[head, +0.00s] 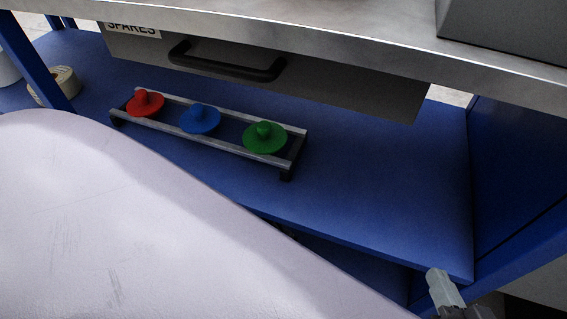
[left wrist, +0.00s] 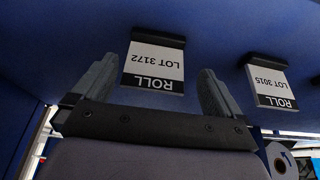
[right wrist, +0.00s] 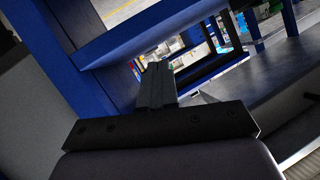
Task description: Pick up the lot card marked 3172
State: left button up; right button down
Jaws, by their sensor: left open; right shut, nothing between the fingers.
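The lot card marked 3172 (left wrist: 153,66) is white with a black ROLL band, shows upside down in the left wrist view, and hangs from a dark holder on a blue surface. My left gripper (left wrist: 158,69) is open, with one finger on each side of the card in the picture. I cannot tell whether the fingertips reach the card or stop short of it. Neither this card nor the left gripper shows in the head view. My right gripper (head: 440,287) is shut and empty near the blue shelf's front right corner; it also shows in the right wrist view (right wrist: 157,82).
A second card, marked 3015 (left wrist: 270,87), hangs to the right of it. In the head view, a rack (head: 225,145) with red, blue and green knobbed discs stands on the blue shelf (head: 375,175), below a grey SPARES drawer (head: 330,85). A pale roll (head: 65,85) lies at the left.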

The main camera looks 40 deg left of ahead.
pick_arm(q)
jog(key=b+x, duration=0.3)
jog(key=x, duration=0.1)
jog(key=shift+w+d+f+b, duration=0.15)
jog(key=shift+w+f+b, duration=0.15)
jog(key=shift+b, duration=0.1)
jog(key=shift+w+f+b, duration=0.15)
jog(key=shift+f+b, duration=0.15)
pick_arm(e)
jog(key=d, duration=0.1)
jog(key=n+t, duration=0.1)
jog(key=d+h, duration=0.1)
jog(key=shift+s+d+f+t, duration=0.1)
jog(key=shift+s+d+t, duration=0.2)
jog(key=shift+t, duration=0.1)
pick_arm(q)
jog(key=c, duration=0.9)
